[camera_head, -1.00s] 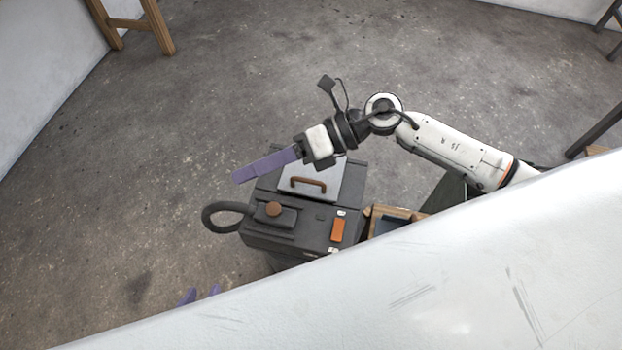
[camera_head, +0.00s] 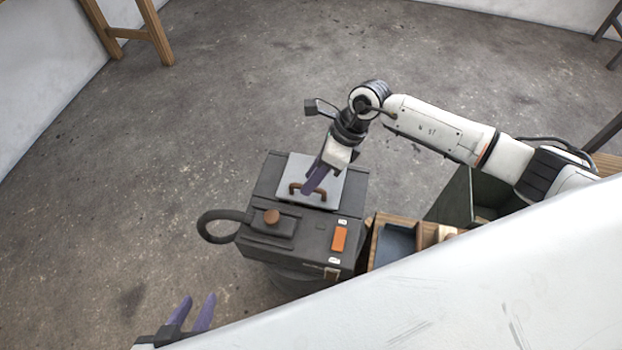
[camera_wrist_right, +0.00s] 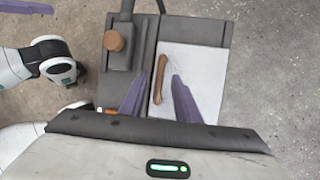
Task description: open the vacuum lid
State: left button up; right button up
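The vacuum (camera_head: 280,243) is a dark grey box with a light grey lid (camera_head: 325,200) on top. The lid lies flat and shut, with a brown bar handle (camera_head: 293,188). My right gripper (camera_head: 311,190) is open over the lid, its purple fingers pointing down at the handle. In the right wrist view the handle (camera_wrist_right: 160,80) appears between the two fingertips (camera_wrist_right: 160,75); I cannot tell whether they are around it or still above it. My left gripper (camera_head: 196,297) is open and empty, low at the left, away from the vacuum.
A brown knob (camera_head: 272,216), an orange switch (camera_head: 339,238) and a black hose (camera_head: 205,225) are on the vacuum. A wooden box (camera_head: 378,245) and a dark green bin (camera_head: 455,200) stand to its right. A white panel (camera_head: 480,290) covers the lower right. Floor at left is clear.

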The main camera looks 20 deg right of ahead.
jog(key=shift+a+f, duration=0.2)
jog(key=shift+f, duration=0.25)
jog(key=shift+c, duration=0.4)
grip_shut()
jog(key=shift+r, duration=0.1)
